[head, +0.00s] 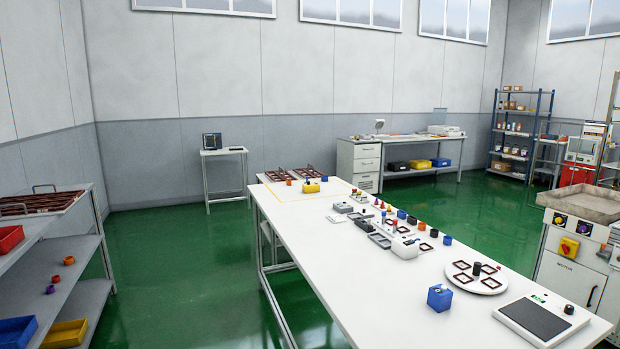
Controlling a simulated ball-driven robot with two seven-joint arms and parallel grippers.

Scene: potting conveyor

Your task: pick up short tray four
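Two dark red-brown trays stand at the far end of the long white table: a left one (278,176) and a right one (309,171). More brown trays with thin metal handles (38,203) lie on the top of the left shelf unit. No number or label is readable, so I cannot tell which is short tray four. Neither of my grippers shows in the head view.
The white table (345,270) runs through the middle with several small parts, a round white plate (477,277) and a blue cube (439,298). The left shelf unit (75,236) holds red, blue and yellow bins. Green floor (170,270) between them is clear.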

